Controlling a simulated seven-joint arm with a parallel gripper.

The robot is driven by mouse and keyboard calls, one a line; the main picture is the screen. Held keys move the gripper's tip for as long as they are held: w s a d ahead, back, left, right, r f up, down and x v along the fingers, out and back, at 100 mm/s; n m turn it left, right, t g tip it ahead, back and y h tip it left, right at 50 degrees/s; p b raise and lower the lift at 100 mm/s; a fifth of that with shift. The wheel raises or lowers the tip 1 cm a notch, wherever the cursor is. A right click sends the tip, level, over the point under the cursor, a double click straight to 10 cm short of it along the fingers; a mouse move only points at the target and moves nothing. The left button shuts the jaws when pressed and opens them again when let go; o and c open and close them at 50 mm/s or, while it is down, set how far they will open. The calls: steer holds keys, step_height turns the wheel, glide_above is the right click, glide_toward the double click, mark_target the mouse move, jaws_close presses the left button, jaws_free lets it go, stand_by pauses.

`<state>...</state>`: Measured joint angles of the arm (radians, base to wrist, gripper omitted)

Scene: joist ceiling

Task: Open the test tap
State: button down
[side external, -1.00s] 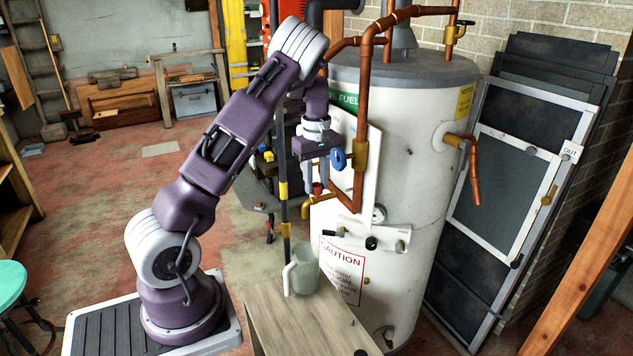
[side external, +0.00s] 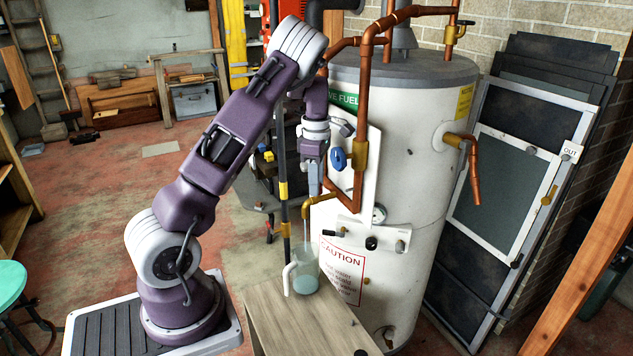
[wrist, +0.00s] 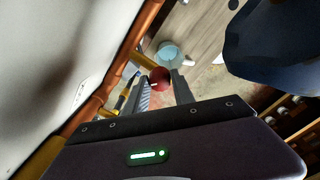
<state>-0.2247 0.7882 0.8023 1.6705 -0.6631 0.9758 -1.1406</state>
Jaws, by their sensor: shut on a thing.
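The test tap (side external: 320,200) is a brass pipe with a downturned spout on the front of the white tank (side external: 420,190). Its red knob (wrist: 159,77) is between my fingers in the wrist view; my gripper hides it in the side view. My gripper (side external: 314,188) points down and is shut on the knob, and its fingers show on either side in the wrist view (wrist: 161,90). A thin stream falls from the spout into a clear jug (side external: 305,270). The jug holds pale blue water, also visible in the wrist view (wrist: 170,54).
The jug stands on a wooden bench (side external: 290,325). A blue valve handle (side external: 338,158) and copper pipe (side external: 362,90) are close to the right of my gripper. A dark upright pole (side external: 284,200) stands close on its left. Open floor lies behind at left.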

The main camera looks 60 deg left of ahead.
steer(key=shift+n, duration=0.6)
steer(key=c, duration=1.1)
jaws_free()
steer(key=shift+o, duration=0.2)
step_height(320, 180, up, 7)
steer(key=shift+r, duration=0.1)
